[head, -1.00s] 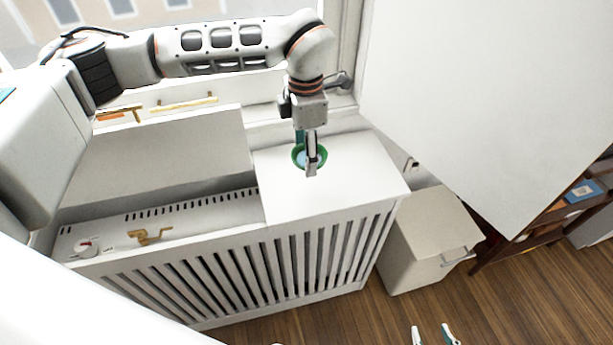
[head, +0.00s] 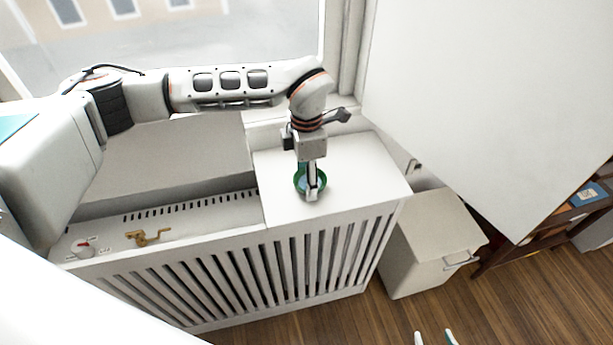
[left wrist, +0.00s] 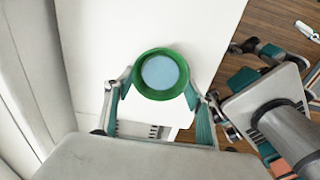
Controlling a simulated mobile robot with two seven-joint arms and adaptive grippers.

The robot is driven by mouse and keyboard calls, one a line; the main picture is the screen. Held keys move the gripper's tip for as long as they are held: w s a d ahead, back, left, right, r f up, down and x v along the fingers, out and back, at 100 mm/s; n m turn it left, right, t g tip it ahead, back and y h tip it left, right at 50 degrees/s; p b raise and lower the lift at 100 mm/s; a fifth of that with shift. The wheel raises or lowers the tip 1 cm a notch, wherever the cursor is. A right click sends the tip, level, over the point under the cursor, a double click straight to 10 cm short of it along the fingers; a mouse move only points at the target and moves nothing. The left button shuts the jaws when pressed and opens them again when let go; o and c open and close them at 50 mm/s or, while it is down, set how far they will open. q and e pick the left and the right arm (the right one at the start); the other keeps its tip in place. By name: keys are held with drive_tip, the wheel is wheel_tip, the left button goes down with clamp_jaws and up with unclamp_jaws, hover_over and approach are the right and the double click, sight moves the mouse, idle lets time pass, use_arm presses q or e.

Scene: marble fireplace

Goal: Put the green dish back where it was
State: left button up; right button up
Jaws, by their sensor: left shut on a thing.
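The green dish (head: 299,183), a small round bowl with a pale blue inside, is over the front right part of the white slatted cover's top (head: 358,170). My left gripper (head: 312,196) comes down over it from above and is shut on it. In the left wrist view the dish (left wrist: 160,56) sits between the two fingers, its open top facing the camera. I cannot tell whether its base touches the cover. Only the fingertips of my right gripper (head: 434,338) show, at the bottom edge of the head view, spread apart and empty.
Left of the raised top is a lower, slotted panel with a brass fitting (head: 148,237) and a white knob (head: 83,250). A white cabinet (head: 430,240) stands right of the cover. A large white panel (head: 480,100) rises at right. Free room surrounds the dish on the top.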

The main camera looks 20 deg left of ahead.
use_arm(q)
drive_tip(key=shift+f, duration=0.15)
drive_tip(key=o, duration=1.3)
drive_tip(key=shift+o, duration=0.2)
wheel_tip(320, 180, up, 12)
drive_tip(key=p, duration=0.1)
drive_tip(key=shift+p, duration=0.35)
use_arm(e)
drive_tip(key=shift+s+a+r, duration=0.25)
drive_tip(key=shift+s+r, duration=0.05)
drive_tip(key=shift+r, duration=0.05)
drive_tip(key=shift+w+r, duration=0.25)
